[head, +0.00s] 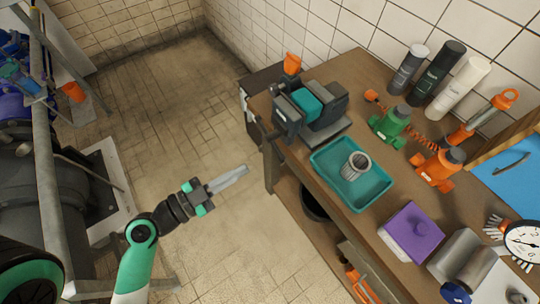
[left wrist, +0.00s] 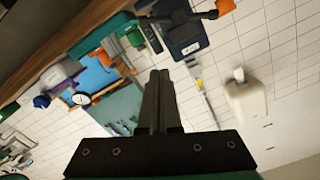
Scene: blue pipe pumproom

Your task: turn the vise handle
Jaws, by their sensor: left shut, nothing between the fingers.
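The vise (head: 312,108), dark grey with a teal block, sits at the far left end of the wooden workbench. In the left wrist view a dark bar (left wrist: 180,17) with an orange end (left wrist: 226,6) shows at the top. My left gripper (head: 243,169) is shut and empty, over the floor left of the bench, apart from the vise. Its closed fingers (left wrist: 160,76) also show in the left wrist view.
The workbench (head: 362,68) holds a teal tray (head: 325,165) with a metal cup, green (head: 390,123) and orange (head: 437,168) tools, several bottles, a purple box (head: 410,231) and a dial gauge (head: 523,242). Pipes and machinery stand at the left. The tiled floor between is clear.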

